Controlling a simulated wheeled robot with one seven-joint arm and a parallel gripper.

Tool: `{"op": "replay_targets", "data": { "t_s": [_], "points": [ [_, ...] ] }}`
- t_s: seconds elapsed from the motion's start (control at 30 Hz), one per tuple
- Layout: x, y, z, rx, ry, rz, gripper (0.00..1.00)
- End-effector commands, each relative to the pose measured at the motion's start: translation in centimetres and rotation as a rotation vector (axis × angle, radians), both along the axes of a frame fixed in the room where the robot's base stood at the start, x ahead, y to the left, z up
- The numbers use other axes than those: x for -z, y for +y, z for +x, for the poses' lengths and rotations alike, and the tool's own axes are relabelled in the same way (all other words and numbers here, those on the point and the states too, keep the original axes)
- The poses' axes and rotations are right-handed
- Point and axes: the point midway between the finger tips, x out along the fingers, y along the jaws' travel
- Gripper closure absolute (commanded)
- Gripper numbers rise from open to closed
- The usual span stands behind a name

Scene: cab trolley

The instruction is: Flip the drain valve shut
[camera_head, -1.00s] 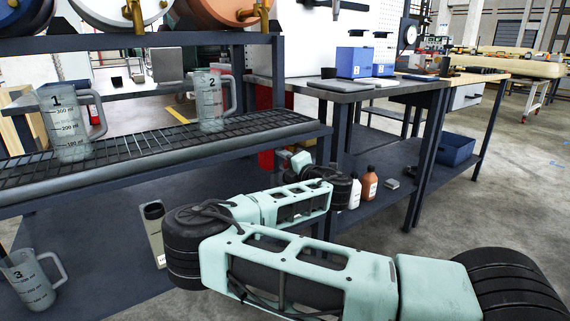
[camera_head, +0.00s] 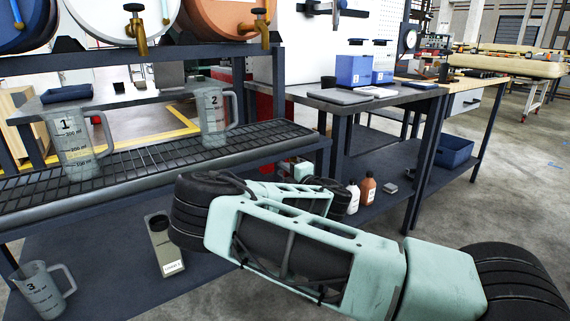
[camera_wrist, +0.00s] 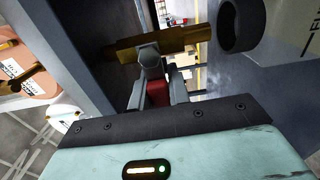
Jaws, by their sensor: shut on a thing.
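In the wrist view, a brass drain valve (camera_wrist: 122,51) runs across the top, with a grey collar (camera_wrist: 149,54) at its middle. A red lever part (camera_wrist: 158,92) sits between the two grey fingers of my gripper (camera_wrist: 157,88), which is shut on it. The far end of the lever is hidden between the fingers, so its exact angle is hard to tell. In the head view, my arm hides the gripper and this valve below the rack's mesh shelf.
Jug 1 (camera_head: 75,145) and jug 2 (camera_head: 211,117) stand on the mesh shelf (camera_head: 150,158). Jug 3 (camera_head: 42,290) and a labelled grey canister (camera_head: 166,247) stand on the lower shelf. Barrels (camera_head: 215,18) with brass taps sit above. Two bottles (camera_head: 361,194) stand under the bench at right.

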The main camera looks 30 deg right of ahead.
Motion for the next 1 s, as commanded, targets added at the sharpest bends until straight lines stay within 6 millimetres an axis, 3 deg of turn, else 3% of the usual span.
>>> {"op": "replay_targets", "data": {
  "t_s": [0.4,0.43,0.5,0.83,1.0],
  "points": [
    [-0.1,0.0,0.0,0.001,-0.001,0.031,1.0],
    [-0.1,0.0,0.0,0.001,-0.001,0.031,0.73],
    [-0.1,0.0,0.0,0.001,-0.001,0.03,0.6],
    [-0.1,0.0,-0.3,0.001,0.0,0.029,0.6],
    [-0.2,-0.2,-2.5,0.004,0.002,0.03,0.6]
  ]
}}
